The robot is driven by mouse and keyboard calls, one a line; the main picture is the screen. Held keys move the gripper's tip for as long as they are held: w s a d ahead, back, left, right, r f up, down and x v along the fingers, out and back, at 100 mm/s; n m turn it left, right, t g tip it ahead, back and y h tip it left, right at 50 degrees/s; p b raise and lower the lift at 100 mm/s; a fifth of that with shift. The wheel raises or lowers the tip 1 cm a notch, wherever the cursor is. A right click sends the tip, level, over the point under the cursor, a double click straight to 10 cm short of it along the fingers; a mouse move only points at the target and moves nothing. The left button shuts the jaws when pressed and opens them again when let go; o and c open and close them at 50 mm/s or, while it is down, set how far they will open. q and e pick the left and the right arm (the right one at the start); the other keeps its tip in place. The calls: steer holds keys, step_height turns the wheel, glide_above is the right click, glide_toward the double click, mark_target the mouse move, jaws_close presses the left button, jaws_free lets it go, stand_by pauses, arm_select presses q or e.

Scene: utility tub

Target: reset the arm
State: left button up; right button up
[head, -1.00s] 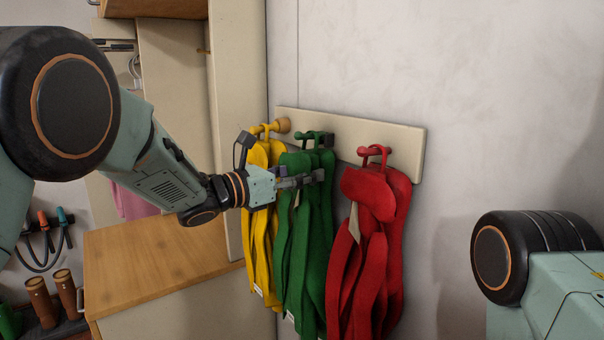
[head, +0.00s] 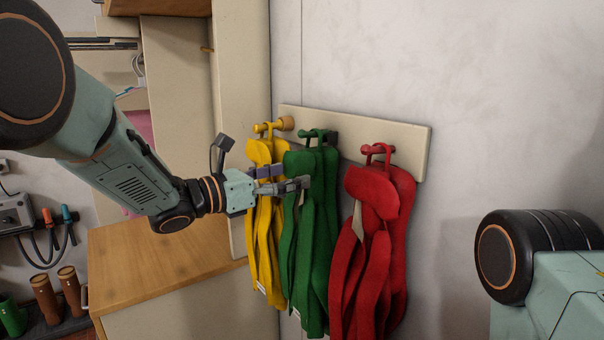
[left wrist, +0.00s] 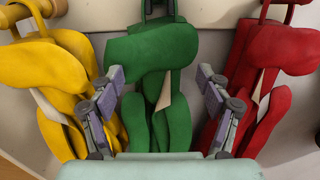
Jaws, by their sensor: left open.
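My left gripper (head: 282,179) is in front of the yellow and green hanging items in the head view. In the left wrist view its two fingers (left wrist: 160,105) are spread wide and nothing is between them up close. The green item (left wrist: 160,60) hangs behind the gap between the fingers. In the head view the green item (head: 312,240) hangs by its loop from a peg. My right gripper is not in view; only part of my right arm shows at the lower right.
A yellow item (head: 262,230) and a red item (head: 372,230) hang either side of the green one on a cream peg rail (head: 410,140). A wooden-topped cabinet (head: 150,250) stands below left. The wall right of the rail is bare.

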mark_target(304, 171)
arm_select(q)
steer(key=v, duration=0.7)
steer(key=shift+s, duration=0.15)
steer(key=x, duration=1.2)
steer(key=shift+a, duration=0.15)
